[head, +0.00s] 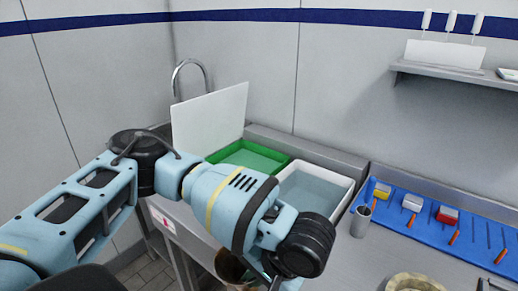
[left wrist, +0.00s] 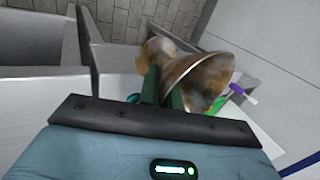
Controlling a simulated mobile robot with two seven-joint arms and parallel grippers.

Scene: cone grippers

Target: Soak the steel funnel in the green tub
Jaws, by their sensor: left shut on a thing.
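My left gripper (left wrist: 165,98) is shut on the steel funnel (left wrist: 203,80), a brown-stained flared metal piece, in the left wrist view. The green fingers reach up to its narrower part. In the head view the funnel (head: 230,268) shows low at the bottom, partly hidden by my left arm and in front of the counter's edge. The green tub (head: 280,155) is set in the counter beyond my left arm and holds green liquid. My forearm hides its near part, and a white panel stands at its left. My right gripper is not in view.
A white tub (head: 337,172) of clear liquid sits right of the green one. A white panel (head: 212,115) and tap (head: 190,68) stand behind.

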